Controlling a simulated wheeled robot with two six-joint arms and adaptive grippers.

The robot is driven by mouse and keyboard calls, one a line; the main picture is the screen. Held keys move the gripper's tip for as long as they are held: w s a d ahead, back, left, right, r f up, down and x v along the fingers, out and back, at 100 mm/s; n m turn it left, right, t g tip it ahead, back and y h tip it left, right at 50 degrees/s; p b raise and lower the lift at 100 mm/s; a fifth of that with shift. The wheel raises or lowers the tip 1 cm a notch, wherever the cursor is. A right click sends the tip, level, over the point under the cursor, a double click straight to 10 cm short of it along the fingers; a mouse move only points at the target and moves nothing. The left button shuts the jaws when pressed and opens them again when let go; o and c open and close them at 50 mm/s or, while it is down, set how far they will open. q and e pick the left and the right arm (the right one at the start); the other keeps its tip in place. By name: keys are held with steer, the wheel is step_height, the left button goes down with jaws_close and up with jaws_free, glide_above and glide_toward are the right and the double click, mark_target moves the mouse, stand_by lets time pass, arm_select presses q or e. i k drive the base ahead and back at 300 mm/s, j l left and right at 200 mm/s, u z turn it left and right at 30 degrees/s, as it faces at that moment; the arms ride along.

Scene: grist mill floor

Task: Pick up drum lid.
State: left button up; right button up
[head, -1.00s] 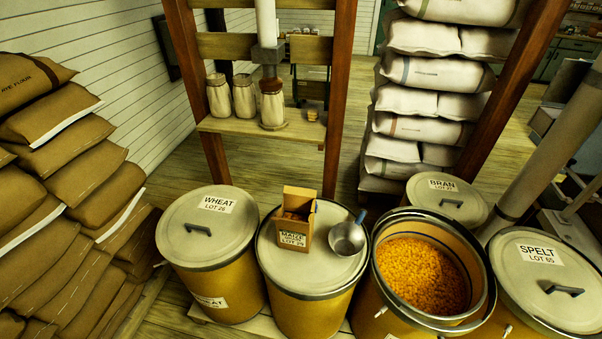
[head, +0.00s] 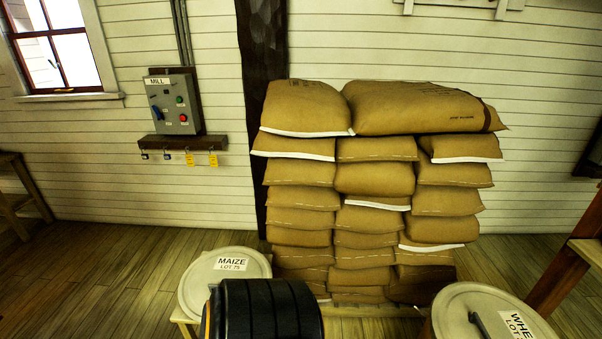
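A round pale lid (head: 200,290) with a grey rim and a label reading MAIZE LOT 75 lies label up in the head view at lower left. It rests on a light wooden stand (head: 185,327), of which only a little shows. A black ribbed cylinder (head: 265,312) in front hides the lid's near right part. Another pale lid (head: 460,310), labelled WHE..., with a dark handle, shows at the bottom right, cut off by the frame edge. Neither of my grippers is in view.
Stacked brown sacks (head: 375,200) stand against the white board wall beside a dark post (head: 262,120). A mill switch box (head: 173,103) hangs above a small shelf with tags (head: 183,143). The wooden floor (head: 90,275) at left is clear.

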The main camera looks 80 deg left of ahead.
mark_target(197, 286)
steer(key=u, duration=3.2)
steer(key=i, duration=0.1)
